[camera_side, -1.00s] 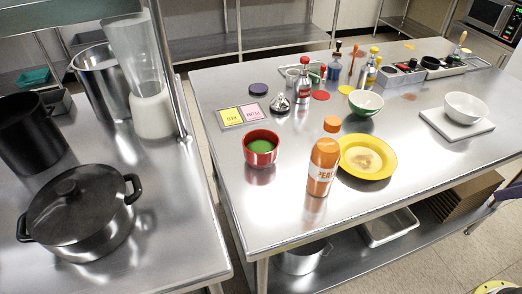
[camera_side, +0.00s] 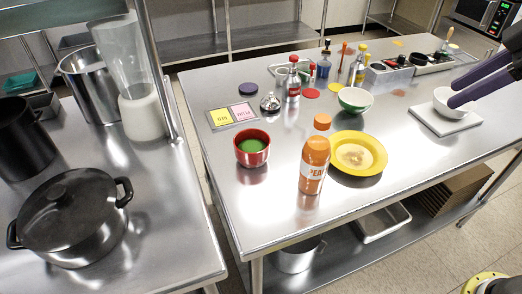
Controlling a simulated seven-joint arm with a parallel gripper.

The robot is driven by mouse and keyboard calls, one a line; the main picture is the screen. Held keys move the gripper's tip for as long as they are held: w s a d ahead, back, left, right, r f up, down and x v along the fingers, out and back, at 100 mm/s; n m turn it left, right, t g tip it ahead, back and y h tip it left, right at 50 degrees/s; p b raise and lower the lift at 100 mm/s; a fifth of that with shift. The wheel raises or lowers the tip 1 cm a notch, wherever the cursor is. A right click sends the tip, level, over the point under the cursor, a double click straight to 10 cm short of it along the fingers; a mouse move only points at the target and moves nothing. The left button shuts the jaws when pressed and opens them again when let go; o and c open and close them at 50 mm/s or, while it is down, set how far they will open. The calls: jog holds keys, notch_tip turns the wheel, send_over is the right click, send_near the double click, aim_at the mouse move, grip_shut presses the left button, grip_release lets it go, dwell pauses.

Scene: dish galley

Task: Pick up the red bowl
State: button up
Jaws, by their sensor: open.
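The red bowl (camera_side: 244,152) stands upright on the steel table, left of its middle, with something green inside. My gripper (camera_side: 452,98) comes in from the right edge, with its purple fingers pointing left. It is open and empty, and its fingertips show in front of or over the white bowl (camera_side: 441,112); I cannot tell the height. The red bowl is well to the left of my gripper, and nothing touches it.
An orange bottle (camera_side: 314,160) and a yellow plate (camera_side: 372,172) stand right of the red bowl. A green bowl (camera_side: 355,108) is behind them. The white bowl sits on a white board (camera_side: 466,127). Bottles and condiment containers line the back. The table front left is clear.

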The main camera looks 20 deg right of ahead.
jog(key=w+a+r+n+g+y, duration=0.1)
jog(key=w+a+n, duration=0.15)
jog(key=w, duration=0.35)
jog(key=w+a+n+y, duration=0.1)
jog(key=w+a+n, duration=0.1)
jog(key=w+a, duration=0.25)
jog(key=n+g, duration=0.3)
jog(key=g, duration=0.1)
send_over(255, 148)
jog(key=s+d, duration=0.1)
jog(key=s, duration=0.4)
notch_tip(255, 148, down, 22)
jog(key=shift+w+x, duration=0.25)
jog(key=shift+x, duration=1.05)
jog(key=shift+w+x, duration=0.25)
jog(key=shift+x, duration=1.1)
jog(key=shift+a+r, duration=0.15)
jog(key=shift+a, duration=0.05)
jog(key=shift+c, duration=0.2)
grip_shut()
